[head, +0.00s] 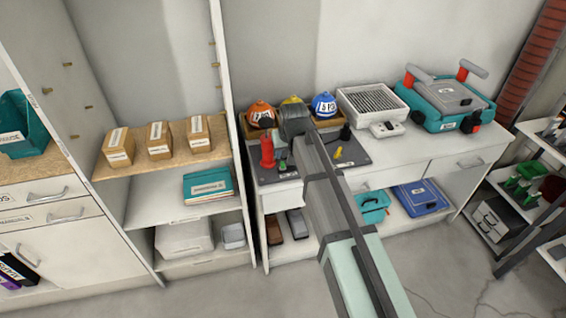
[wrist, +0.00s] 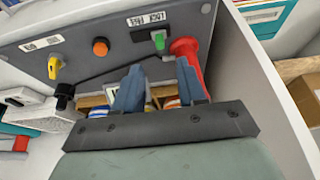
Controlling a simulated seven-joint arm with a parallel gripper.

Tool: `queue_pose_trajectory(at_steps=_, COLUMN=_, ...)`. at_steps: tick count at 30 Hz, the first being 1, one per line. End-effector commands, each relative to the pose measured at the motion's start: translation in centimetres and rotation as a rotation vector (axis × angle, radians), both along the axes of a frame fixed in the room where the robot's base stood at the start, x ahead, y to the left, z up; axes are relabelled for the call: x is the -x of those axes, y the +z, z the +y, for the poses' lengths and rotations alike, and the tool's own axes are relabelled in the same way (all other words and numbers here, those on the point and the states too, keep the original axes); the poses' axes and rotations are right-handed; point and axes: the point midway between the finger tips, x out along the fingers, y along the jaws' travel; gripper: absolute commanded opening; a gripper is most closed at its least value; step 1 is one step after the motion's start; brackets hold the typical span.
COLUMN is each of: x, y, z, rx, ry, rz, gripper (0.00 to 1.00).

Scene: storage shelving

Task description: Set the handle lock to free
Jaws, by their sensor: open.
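A grey panel (head: 352,155) lies on the white counter; in the wrist view the panel (wrist: 85,40) fills the upper part. It carries a yellow knob (wrist: 55,66), an orange button (wrist: 100,47), a green switch (wrist: 159,40), a red flared part (wrist: 188,50) and a dark rod with a black grip (wrist: 64,91). In the head view my arm covers the panel's middle.
Orange, yellow and blue helmets (head: 324,104) sit in a box behind the panel. A white grated unit (head: 374,104) and a teal case with red-and-grey handles (head: 440,100) stand to the right. A tall shelf wall (head: 232,110) rises close on the left.

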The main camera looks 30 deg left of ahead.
Motion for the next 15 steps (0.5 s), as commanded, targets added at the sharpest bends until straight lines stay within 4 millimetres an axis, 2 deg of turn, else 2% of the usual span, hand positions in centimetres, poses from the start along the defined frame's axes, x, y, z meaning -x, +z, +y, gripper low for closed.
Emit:
queue_pose_trajectory(at_steps=9, x=-1.5, y=-4.9, z=1.5, rx=0.001, ry=0.000, rz=0.001, gripper=0.40)
queue_pose_trajectory(at_steps=15, x=-2.2, y=-7.1, z=2.2, rx=0.000, ry=0.000, rz=0.000, gripper=0.40)
